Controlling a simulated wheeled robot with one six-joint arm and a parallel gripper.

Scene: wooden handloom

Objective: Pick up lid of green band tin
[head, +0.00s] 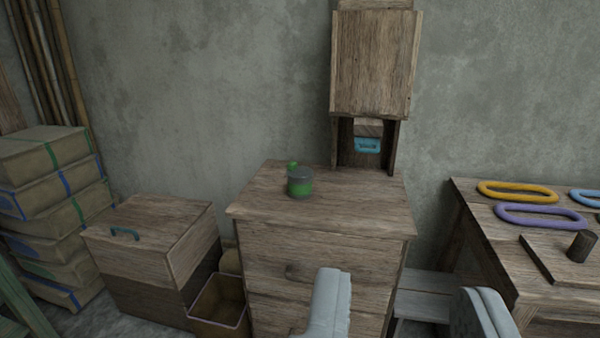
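The green band tin (300,187) is a small dark grey can with a green band. It stands upright on top of the wooden drawer cabinet (345,205), towards its back left. Its grey lid (299,174) appears to be on top, though the seam is too small to make out. A small green round piece (292,165) shows just behind and left of the lid; I cannot tell whether it is the lid's knob or a separate thing. My gripper (407,286) is open and empty, its two fingers wide apart, in front of the cabinet and well short of the tin.
A wooden wall box (372,65) hangs behind the cabinet, with a blue-handled piece below. A lidded wooden chest (150,238) and open bin (219,303) stand left. A table at right holds yellow (517,191) and purple (541,216) rings. The cabinet top is otherwise clear.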

